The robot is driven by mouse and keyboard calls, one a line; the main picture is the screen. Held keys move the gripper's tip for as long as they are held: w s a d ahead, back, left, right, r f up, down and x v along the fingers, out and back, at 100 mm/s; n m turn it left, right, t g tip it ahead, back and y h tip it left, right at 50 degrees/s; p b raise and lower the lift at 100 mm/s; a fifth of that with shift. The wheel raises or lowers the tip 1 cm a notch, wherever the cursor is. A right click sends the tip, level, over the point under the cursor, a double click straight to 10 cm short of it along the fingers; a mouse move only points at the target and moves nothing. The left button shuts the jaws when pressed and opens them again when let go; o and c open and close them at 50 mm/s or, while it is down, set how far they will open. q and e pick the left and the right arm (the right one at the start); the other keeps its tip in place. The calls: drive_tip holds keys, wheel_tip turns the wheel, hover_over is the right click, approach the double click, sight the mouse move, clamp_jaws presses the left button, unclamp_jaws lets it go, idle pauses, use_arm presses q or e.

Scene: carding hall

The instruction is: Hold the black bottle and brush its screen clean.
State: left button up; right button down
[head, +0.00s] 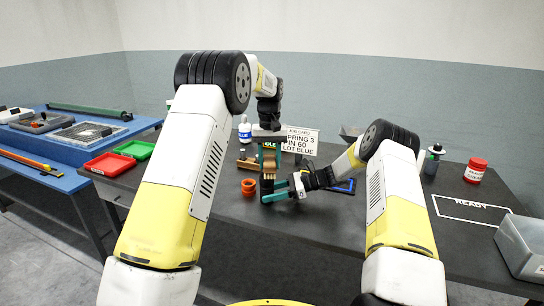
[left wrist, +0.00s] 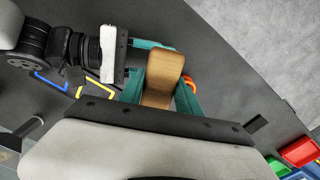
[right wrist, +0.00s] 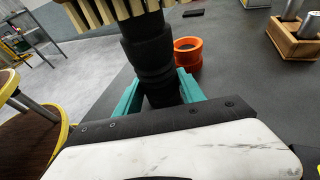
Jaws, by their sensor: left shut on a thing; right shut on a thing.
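My left gripper (head: 268,158) is shut on a brush with a wooden block (left wrist: 164,76). The block sits between its green fingers. The pale bristles (right wrist: 100,12) point down, and they also show in the head view (head: 268,172). My right gripper (head: 279,195) is shut on the black bottle (right wrist: 148,55), which stands upright with a ribbed side. The bottle (head: 267,187) is directly under the brush. The bristles cover its top, so its screen is hidden. I cannot tell for sure whether bristles and bottle touch.
An orange ring-like cup (head: 248,187) stands just left of the bottle. A wooden holder (right wrist: 292,45) is behind it. A job card (head: 301,140) stands at the back. Red (head: 109,164) and green (head: 136,149) trays lie left; a red jar (head: 475,170) and grey bin (head: 522,245) stand right.

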use_arm(q)
drive_tip(key=a, duration=0.1)
drive_tip(key=w+a, duration=0.1)
drive_tip(key=a, duration=0.1)
drive_tip(key=shift+w, duration=0.1)
drive_tip(key=d, duration=0.1)
drive_tip(key=s+d, duration=0.1)
drive_tip(key=d, duration=0.1)
drive_tip(key=shift+s+d, duration=0.3)
drive_tip(key=shift+d, duration=0.05)
drive_tip(key=shift+r, duration=4.1)
use_arm(e)
drive_tip(key=c, duration=0.6)
unclamp_jaws()
